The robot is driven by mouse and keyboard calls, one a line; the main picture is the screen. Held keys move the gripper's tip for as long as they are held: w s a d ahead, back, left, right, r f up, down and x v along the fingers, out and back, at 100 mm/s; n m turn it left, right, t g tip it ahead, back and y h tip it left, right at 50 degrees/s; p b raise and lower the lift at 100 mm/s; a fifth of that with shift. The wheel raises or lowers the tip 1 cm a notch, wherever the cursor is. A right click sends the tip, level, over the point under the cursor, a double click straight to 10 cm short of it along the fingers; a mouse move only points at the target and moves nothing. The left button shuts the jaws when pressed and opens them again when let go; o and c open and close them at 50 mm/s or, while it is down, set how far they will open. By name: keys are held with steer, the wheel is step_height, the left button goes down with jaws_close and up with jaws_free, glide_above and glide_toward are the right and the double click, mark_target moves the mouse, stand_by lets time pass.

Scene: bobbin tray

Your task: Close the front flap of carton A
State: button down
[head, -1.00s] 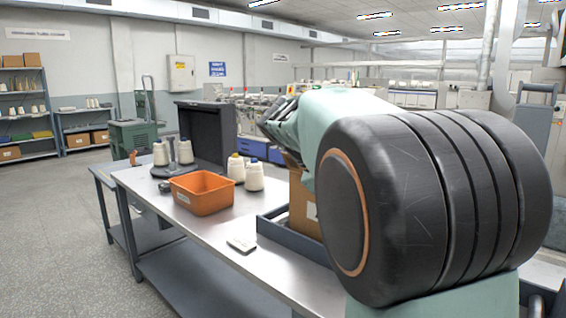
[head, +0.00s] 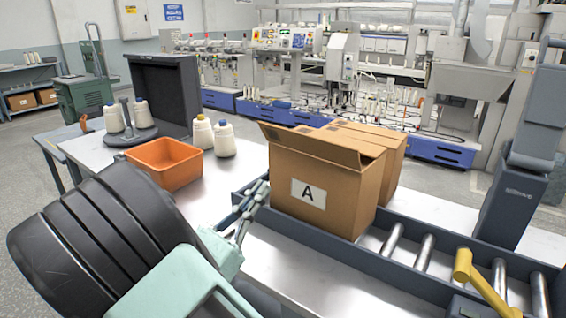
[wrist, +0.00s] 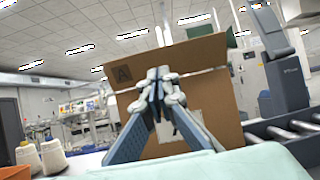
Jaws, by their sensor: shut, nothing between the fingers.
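Carton A (head: 330,205) is a brown box with a white "A" label on its near face, standing on the roller conveyor. Its front flap (head: 305,143) stands up along the top of that face, leaning slightly outward. In the wrist view the raised flap (wrist: 195,55) shows above a crease, with a dark "A" mark at its left. My gripper (head: 264,186) is at the left of the carton's near face, below the flap. In the wrist view its fingertips (wrist: 165,76) are together and empty, in front of the carton. Whether they touch it, I cannot tell.
A second brown carton (head: 390,155) stands right behind carton A. Conveyor rollers (head: 425,250) lie to the right, with a yellow handle (head: 475,275) and a grey post (head: 515,200). An orange bin (head: 165,163) and thread cones (head: 224,140) are on the table to the left.

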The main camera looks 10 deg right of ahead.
mark_target(302, 136)
steer(key=x, duration=1.3)
steer(key=shift+s+d, duration=0.1)
steer(key=shift+d, duration=0.15)
steer(key=shift+r+g+p, duration=0.2)
steer(key=shift+g+p, duration=0.1)
steer(key=shift+p, duration=0.15)
steer(key=shift+r+p, duration=0.1)
steer(key=shift+p, duration=0.2)
steer(key=shift+d+p, duration=0.1)
steer(key=shift+p, duration=0.2)
